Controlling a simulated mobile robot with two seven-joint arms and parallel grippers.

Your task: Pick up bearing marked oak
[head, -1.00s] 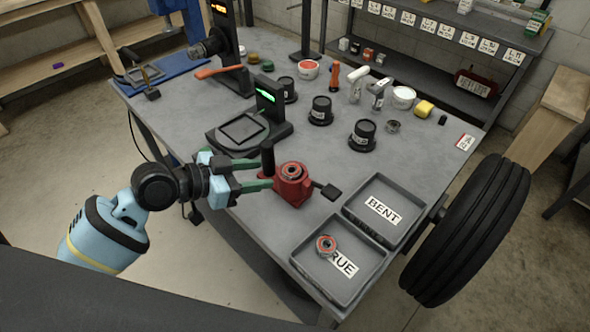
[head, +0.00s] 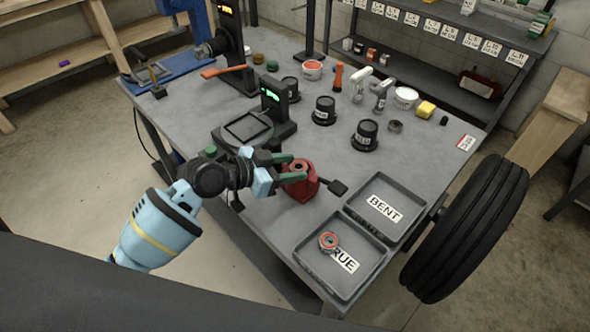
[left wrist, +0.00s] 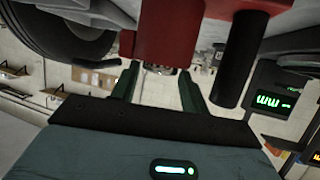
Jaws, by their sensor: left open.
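A small ring-shaped bearing (head: 329,242) with a reddish face lies in the tray marked TRUE (head: 318,277). A smaller dark ring-shaped part (head: 396,126) lies farther back on the table. No oak mark is readable on either. My left gripper (head: 294,168) is open, its green fingertips at the top of a red fixture (head: 304,188). Whether the fingers touch it, or a bearing sits between them, I cannot tell. In the left wrist view, the fingers (left wrist: 157,88) are apart below the red fixture body (left wrist: 170,35). My right gripper is not in view.
The tray marked BENT (head: 386,208) adjoins the other tray. A black gauge with a green display (head: 275,100) stands behind my left gripper. Black labelled pots (head: 366,135) stand farther back. A large tire (head: 465,230) is at the right edge. Bare tabletop (head: 425,160) lies behind the trays.

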